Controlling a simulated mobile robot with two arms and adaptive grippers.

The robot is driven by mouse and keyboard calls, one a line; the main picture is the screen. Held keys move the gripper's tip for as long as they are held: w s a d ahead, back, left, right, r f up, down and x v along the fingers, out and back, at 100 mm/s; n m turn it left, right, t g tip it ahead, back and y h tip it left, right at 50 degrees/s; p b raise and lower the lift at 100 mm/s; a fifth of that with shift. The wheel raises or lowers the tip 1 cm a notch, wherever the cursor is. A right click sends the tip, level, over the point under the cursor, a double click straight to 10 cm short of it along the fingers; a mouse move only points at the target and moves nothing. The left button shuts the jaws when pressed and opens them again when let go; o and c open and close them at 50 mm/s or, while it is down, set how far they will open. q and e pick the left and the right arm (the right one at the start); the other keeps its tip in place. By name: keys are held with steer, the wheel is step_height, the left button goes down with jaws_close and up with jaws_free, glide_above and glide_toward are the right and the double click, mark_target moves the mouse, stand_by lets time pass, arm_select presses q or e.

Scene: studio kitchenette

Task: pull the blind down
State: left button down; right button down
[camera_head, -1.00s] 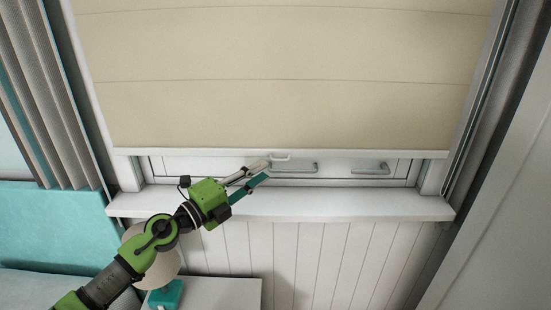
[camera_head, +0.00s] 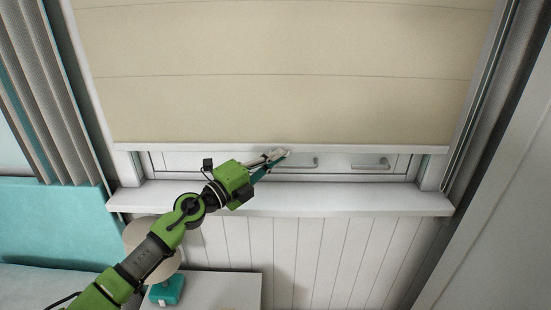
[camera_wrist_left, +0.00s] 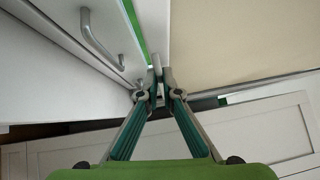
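The cream blind (camera_head: 280,70) hangs over most of the window, with a white bottom rail (camera_head: 380,149). A narrow strip of window shows between the rail and the sill. My left gripper (camera_head: 278,153) is at the middle of the bottom rail, where the blind's small handle is. In the left wrist view the fingers (camera_wrist_left: 157,84) are brought together around the pale handle (camera_wrist_left: 156,65), with the blind (camera_wrist_left: 240,35) to the right. The fingertips hide part of the handle. My right gripper is in neither view.
The white window sill (camera_head: 330,199) runs just below the rail. Two grey window handles (camera_head: 370,166) sit behind the blind's lower edge. A curtain (camera_head: 35,90) hangs at left. A lamp with a teal base (camera_head: 166,290) stands on a white bedside table (camera_head: 225,290).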

arm_select(q)
step_height(320, 180, down, 8)
steer(key=b, duration=0.6)
steer(key=shift+f, duration=0.15)
steer(key=shift+f+b, duration=0.55)
steer(key=shift+f, duration=0.05)
steer(key=c, duration=2.2)
jaws_free()
steer(key=shift+r, duration=0.1)
steer(key=shift+c, duration=0.2)
steer(key=v, duration=1.2)
